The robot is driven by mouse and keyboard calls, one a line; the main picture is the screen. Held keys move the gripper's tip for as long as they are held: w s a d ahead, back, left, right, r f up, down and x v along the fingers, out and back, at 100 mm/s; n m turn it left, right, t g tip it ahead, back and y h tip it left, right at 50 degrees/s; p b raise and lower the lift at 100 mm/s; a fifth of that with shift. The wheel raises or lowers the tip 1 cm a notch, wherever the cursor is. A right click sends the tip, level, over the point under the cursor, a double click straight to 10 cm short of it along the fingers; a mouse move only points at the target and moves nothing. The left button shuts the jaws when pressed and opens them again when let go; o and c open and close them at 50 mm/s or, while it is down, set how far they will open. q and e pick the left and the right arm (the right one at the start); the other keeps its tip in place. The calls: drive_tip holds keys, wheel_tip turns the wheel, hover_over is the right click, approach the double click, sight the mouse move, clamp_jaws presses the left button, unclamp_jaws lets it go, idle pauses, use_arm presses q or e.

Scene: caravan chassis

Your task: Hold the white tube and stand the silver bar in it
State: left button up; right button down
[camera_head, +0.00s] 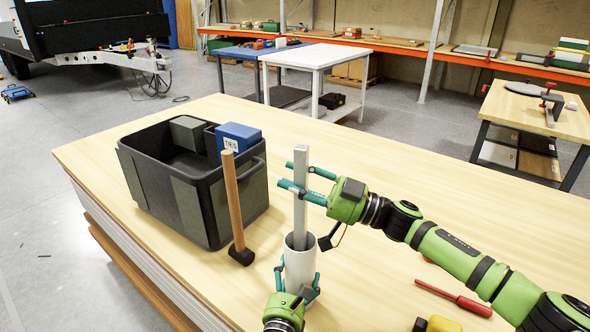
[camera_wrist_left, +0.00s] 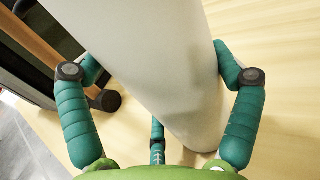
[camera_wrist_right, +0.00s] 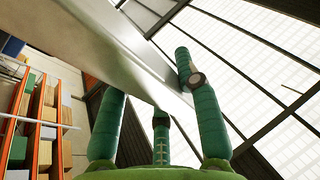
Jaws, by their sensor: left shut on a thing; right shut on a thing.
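The white tube (camera_head: 299,262) stands upright on the table near its front edge. My left gripper (camera_head: 297,285) is shut around its lower part, and the left wrist view shows the tube (camera_wrist_left: 165,65) between the teal fingers (camera_wrist_left: 155,95). The silver bar (camera_head: 301,195) is upright with its lower end inside the tube's mouth; how deep it reaches is hidden. My right gripper (camera_head: 303,186) is shut on the bar above the tube. The bar also crosses the right wrist view (camera_wrist_right: 115,50), between the fingers (camera_wrist_right: 150,95).
A black crate (camera_head: 190,195) with a blue box (camera_head: 238,138) stands left of the tube. A wooden-handled mallet (camera_head: 232,205) stands beside the crate. A red screwdriver (camera_head: 465,300) and a yellow-handled tool (camera_head: 440,324) lie at the right. The table behind the bar is clear.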

sight(295, 154)
drive_tip(key=shift+f, duration=2.1)
drive_tip(key=c, duration=0.8)
unclamp_jaws()
wheel_tip(295, 154, up, 10)
use_arm(q)
drive_tip(key=o, duration=0.9)
